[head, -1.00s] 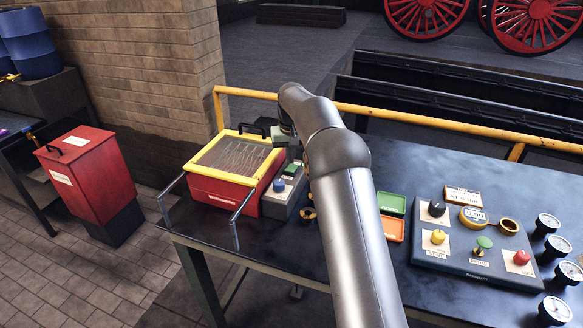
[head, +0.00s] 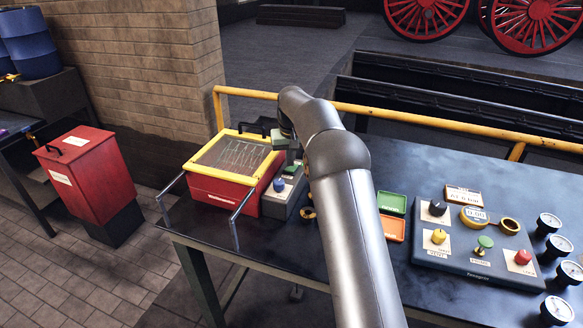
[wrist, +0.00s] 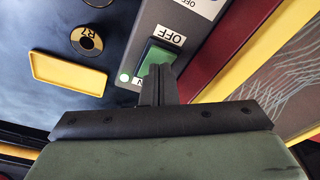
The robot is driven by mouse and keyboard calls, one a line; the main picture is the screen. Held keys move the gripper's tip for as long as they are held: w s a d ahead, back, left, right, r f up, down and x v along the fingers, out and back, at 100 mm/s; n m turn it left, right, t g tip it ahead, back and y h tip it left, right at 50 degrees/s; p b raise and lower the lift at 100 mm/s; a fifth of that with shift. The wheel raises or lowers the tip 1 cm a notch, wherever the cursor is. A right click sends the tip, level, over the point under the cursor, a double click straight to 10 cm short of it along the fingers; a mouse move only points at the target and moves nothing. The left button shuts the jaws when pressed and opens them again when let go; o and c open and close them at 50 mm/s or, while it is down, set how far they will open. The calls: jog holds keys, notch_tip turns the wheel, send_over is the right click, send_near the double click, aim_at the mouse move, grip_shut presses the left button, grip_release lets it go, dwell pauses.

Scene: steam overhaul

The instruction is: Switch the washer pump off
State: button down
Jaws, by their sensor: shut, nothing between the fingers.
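The washer (head: 215,190) is a red box with a yellow-framed clear lid, at the left end of the dark table in the head view. A grey control box (head: 279,206) stands against its right side, with a blue knob (head: 279,185) and a green switch (head: 291,169). In the wrist view the green rocker switch (wrist: 151,59) has an OFF label (wrist: 172,36) at one end and a partly covered label at the other. My gripper (wrist: 160,68) is shut and empty, its fingertips over or against the switch; I cannot tell whether they touch.
A green tray (head: 391,204) and an orange tray (head: 392,229) lie right of my arm. A panel of knobs (head: 478,262) and several gauges (head: 550,223) stand farther right. Metal handles (head: 240,212) stick up before the washer. A yellow rail (head: 420,119) runs behind the table.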

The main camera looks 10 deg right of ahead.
aim_at(290, 169)
jog(key=shift+f+b, duration=0.35)
jog(key=shift+f, duration=0.35)
jog(key=shift+r+p, duration=3.1)
jog(key=shift+r, duration=0.45)
